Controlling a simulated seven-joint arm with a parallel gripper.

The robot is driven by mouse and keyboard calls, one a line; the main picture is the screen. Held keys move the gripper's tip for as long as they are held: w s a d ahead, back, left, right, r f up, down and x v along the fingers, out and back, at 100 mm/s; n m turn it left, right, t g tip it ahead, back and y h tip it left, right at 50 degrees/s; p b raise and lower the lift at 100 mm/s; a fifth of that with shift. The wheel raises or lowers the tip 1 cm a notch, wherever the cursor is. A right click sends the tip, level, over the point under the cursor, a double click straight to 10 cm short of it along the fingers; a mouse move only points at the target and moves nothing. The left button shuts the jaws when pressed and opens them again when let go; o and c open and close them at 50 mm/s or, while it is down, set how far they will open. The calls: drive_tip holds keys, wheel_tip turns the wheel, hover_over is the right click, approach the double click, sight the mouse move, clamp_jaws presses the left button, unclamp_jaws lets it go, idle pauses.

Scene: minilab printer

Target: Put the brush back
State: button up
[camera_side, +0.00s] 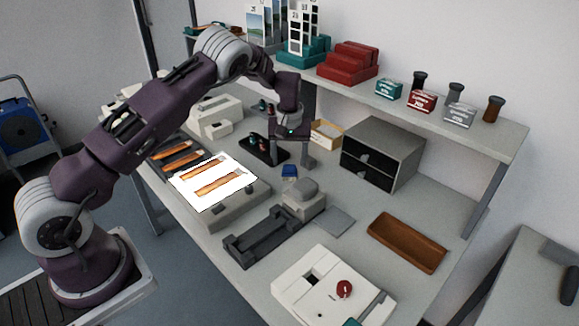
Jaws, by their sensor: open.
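My gripper (298,160) points down over the middle of the bench, with its fingers apart and nothing seen between them. A black stand (270,157) with small dark and coloured items stands close to its left. I cannot make out the brush for certain; it may be among these items or hidden by my gripper. A small blue object (289,172) lies on the bench just below the fingers; I cannot tell what it is.
A lit panel (205,205) with film strips lies at left. A grey drawer box (382,150) stands right of my gripper. A brown tray (407,243), a dark grey holder (262,235) and a white device with a red knob (330,288) lie in front. A shelf (440,118) overhangs the back.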

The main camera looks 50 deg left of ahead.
drive_tip(key=s+d+r+t, duration=0.1)
drive_tip(key=s+d+r, duration=0.1)
drive_tip(key=r, duration=0.7)
drive_tip(key=s+d+r, duration=0.2)
drive_tip(key=s+r, duration=0.1)
drive_tip(key=r, duration=0.6)
drive_tip(key=s+d+r+m+t+h, duration=0.1)
drive_tip(key=s+d+r, duration=0.1)
drive_tip(key=s+r, duration=0.25)
drive_tip(key=s+d+r+m+h, duration=0.1)
drive_tip(key=s+d+r+m, duration=0.15)
drive_tip(key=s+r, duration=0.2)
drive_tip(key=s+d+m+t, duration=0.1)
drive_tip(key=s+d+m, duration=0.1)
drive_tip(key=s, duration=1)
drive_tip(key=s+d+m+t+y, duration=0.1)
drive_tip(key=s+d+m, duration=0.2)
drive_tip(key=s, duration=1)
drive_tip(key=shift+d+t, duration=0.3)
drive_tip(key=shift+d, duration=0.3)
drive_tip(key=shift+m, duration=0.25)
